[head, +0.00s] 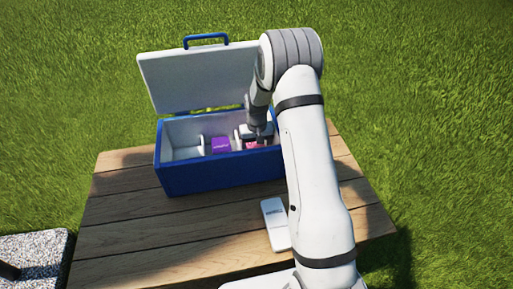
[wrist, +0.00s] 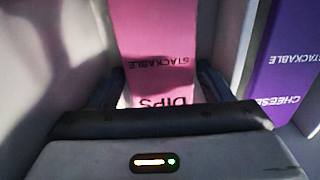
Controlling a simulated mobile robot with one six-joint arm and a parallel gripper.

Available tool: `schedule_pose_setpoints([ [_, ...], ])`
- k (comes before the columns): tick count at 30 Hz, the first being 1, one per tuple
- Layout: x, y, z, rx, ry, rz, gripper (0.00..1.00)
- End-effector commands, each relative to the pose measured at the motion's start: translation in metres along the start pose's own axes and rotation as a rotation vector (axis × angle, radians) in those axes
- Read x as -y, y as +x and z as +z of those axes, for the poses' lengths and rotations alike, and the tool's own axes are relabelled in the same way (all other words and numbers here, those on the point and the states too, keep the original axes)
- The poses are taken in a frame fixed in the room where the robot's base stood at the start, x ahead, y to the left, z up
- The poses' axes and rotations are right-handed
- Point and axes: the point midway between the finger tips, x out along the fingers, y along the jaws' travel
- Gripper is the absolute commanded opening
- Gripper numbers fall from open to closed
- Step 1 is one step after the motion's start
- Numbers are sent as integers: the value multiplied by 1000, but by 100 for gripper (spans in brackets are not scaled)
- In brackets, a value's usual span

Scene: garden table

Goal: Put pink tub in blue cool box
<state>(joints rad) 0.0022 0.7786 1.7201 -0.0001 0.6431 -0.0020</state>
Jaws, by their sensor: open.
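The blue cool box (head: 215,172) stands on the table with its white lid (head: 195,78) raised. The pink tub (head: 251,145) is inside it, in the right part. In the wrist view the pink tub (wrist: 157,35) shows "DIPS" and "STACKABLE" lettering. My gripper (head: 257,138) reaches down into the box, and its open fingers (wrist: 160,88) stand on either side of the tub's near end. Part of the tub is hidden by my gripper body. I cannot tell whether the tub rests on the box floor.
A purple tub (head: 221,144) marked "CHEESE" is in the box beside the pink one, with a divider (wrist: 236,40) between them. A white flat item (head: 275,224) lies on the wooden table (head: 150,238) in front of the box. The table's left front is clear.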

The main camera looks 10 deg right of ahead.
Motion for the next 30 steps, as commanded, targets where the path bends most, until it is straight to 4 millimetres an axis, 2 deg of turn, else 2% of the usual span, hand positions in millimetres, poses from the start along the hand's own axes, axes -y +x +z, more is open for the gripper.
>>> schedule_pose_setpoints([
  [5, 0, -20, -1, -4, 0, 0, 72],
  [15, 0, -93, -1, -4, -1, 0, 72],
  [19, 1, -112, -1, -3, -1, 0, 72],
  [23, 1, -122, 0, -2, -1, 0, 72],
  [26, 1, -132, 5, -5, -1, 0, 72],
  [30, 1, -163, 29, -18, -2, 0, 72],
])
